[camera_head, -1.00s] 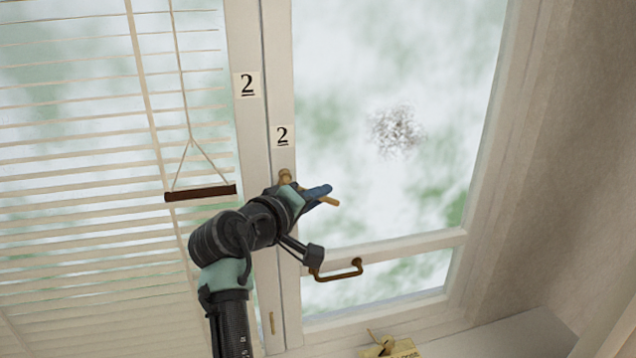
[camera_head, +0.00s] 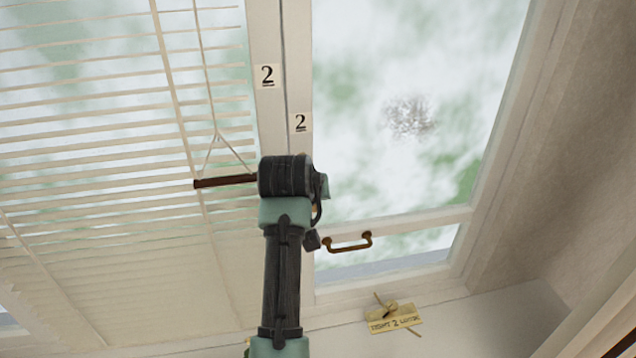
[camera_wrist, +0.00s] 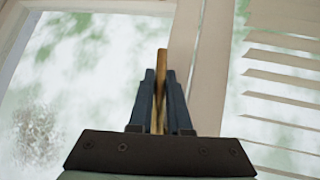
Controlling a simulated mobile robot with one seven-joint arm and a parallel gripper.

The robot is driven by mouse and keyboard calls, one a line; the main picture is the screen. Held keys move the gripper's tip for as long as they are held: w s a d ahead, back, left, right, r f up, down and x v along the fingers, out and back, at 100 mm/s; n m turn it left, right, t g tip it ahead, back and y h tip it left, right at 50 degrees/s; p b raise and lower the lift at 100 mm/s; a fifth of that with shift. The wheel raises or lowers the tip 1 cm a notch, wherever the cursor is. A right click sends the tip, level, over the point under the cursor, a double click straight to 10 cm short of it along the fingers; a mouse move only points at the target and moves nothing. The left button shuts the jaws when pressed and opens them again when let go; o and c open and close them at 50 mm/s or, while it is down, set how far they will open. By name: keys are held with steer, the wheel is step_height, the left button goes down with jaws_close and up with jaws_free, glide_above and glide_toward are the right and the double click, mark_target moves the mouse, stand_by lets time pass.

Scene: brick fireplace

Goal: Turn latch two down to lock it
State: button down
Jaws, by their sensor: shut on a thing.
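The window frame carries two white labels marked 2, one on the left stile (camera_head: 267,76) and one on the right stile (camera_head: 300,122). In the head view my own arm covers the latch area below the lower label, so the latch and fingertips are hidden there. In the wrist view the brass latch lever (camera_wrist: 163,58) runs lengthwise between the two blue fingers of my gripper (camera_wrist: 161,76). The fingers are shut on it, and its end sticks out past the fingertips. The lever's angle on the frame cannot be told from the head view.
A brass pull handle (camera_head: 347,243) sits on the lower rail, right of my arm. A yellow tag with a brass piece (camera_head: 393,318) lies on the sill. Slatted blinds (camera_head: 110,160) with a dark wooden cord bar (camera_head: 224,181) hang to the left.

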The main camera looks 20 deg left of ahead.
steer(key=shift+s+a+m+g+y+p, duration=0.25)
steer(key=shift+a+m+g+y+p, duration=0.2)
steer(key=shift+g+y, duration=0.15)
stand_by(0.3)
steer(key=c, duration=0.9)
jaws_free()
steer(key=shift+o, duration=0.2)
steer(key=b+v, duration=0.4)
steer(key=v, duration=0.9)
